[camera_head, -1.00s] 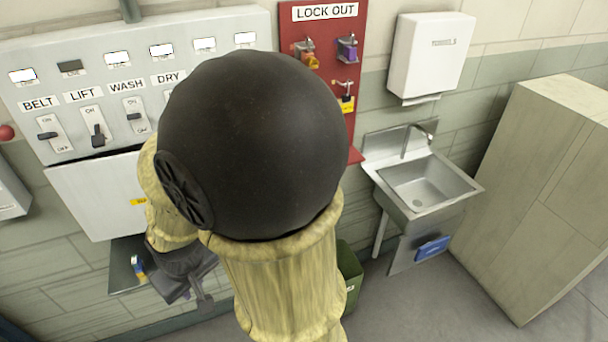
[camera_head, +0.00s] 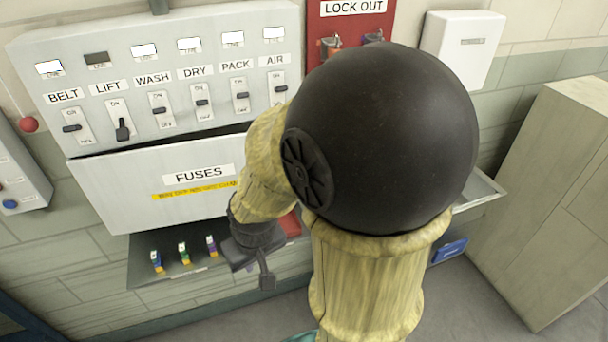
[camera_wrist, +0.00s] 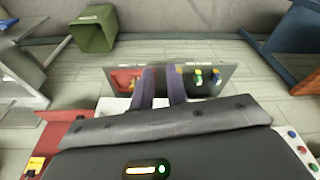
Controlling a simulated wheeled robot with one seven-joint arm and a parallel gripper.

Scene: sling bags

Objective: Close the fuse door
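The fuse door is a white panel labelled FUSES (camera_head: 150,210) with a yellow strip, below the switch row in the head view. A dark gap runs along its top edge, so it stands tilted away from the switch panel there. My gripper (camera_head: 262,272) is in front of and below the door's right part, apart from it as far as I can see. My arm hides the door's right end. In the wrist view my gripper's two fingers (camera_wrist: 161,85) point ahead with a narrow gap and nothing visible between them.
A grey shelf (camera_head: 143,273) with several coloured fuses lies under the door. The red lock-out board (camera_head: 350,22), sink (camera_head: 482,193) and towel dispenser (camera_head: 462,45) are on the right. A green bin (camera_wrist: 95,30) and a blue object (camera_wrist: 297,30) show in the wrist view.

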